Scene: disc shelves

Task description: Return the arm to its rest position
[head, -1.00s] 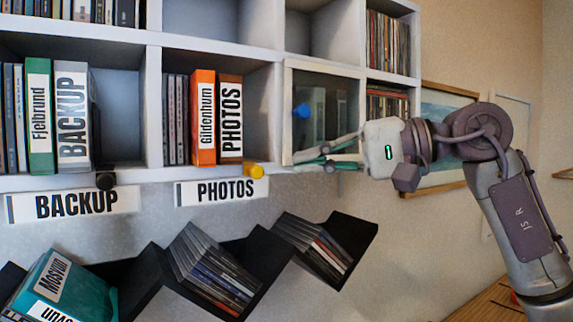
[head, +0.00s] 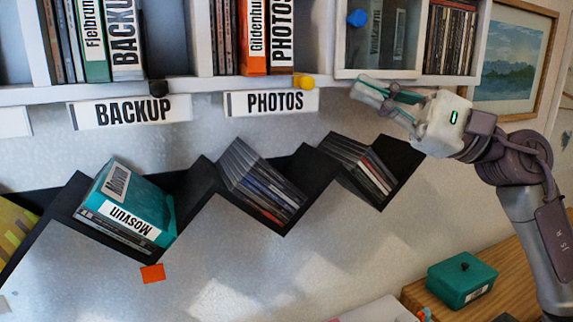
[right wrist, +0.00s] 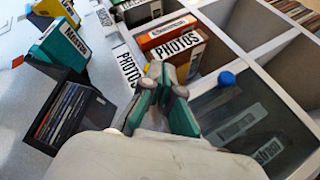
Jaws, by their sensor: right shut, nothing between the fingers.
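My right gripper (head: 375,96) is shut and empty. It is raised in front of the wall, just below the shelf edge under the glass-fronted compartment (head: 372,45). In the right wrist view its closed fingers (right wrist: 160,78) point toward the orange and brown PHOTOS boxes (right wrist: 175,50), apart from them. My right arm (head: 515,165) comes in from the right side. My left gripper does not show in any view.
The white cube shelf (head: 200,86) holds BACKUP (head: 122,35) and PHOTOS (head: 280,35) boxes. A black zigzag rack (head: 205,175) with discs and a teal Mosvun box (head: 130,200) hangs below. A green box (head: 462,278) sits on a wooden surface. A framed picture (head: 515,60) hangs right.

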